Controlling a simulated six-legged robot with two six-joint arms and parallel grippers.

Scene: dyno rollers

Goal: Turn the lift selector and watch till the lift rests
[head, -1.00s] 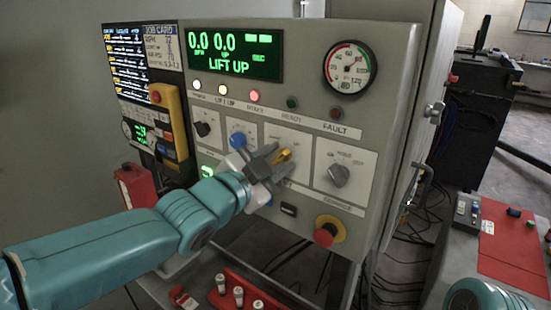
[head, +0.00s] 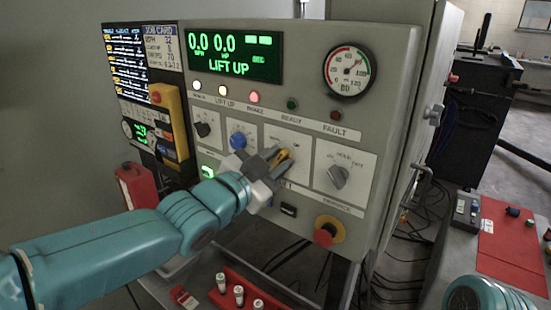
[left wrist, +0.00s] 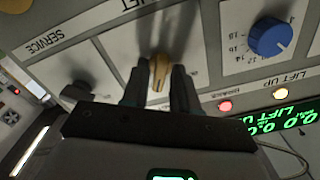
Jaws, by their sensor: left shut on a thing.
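The lift selector is a yellow knob (head: 283,155) on a white plate in the middle of the grey control panel (head: 385,120). My left gripper (head: 278,159) is shut on this knob, with a finger on each side. The left wrist view shows the yellow knob (left wrist: 158,72) between the two dark fingers (left wrist: 158,88). The green display (head: 233,53) reads "LIFT UP" with 0.0 values. Lamps below it glow white, yellow and red (head: 254,97). The round gauge (head: 348,71) has its needle in the upper part of the dial. My right gripper is not in view.
A blue knob (head: 238,140), a black knob (head: 203,129) and a grey knob (head: 338,177) flank the selector. A red emergency button (head: 324,236) sits below right. A red tray (head: 236,290) with small cylinders lies below the panel. A red board (head: 505,250) lies at right.

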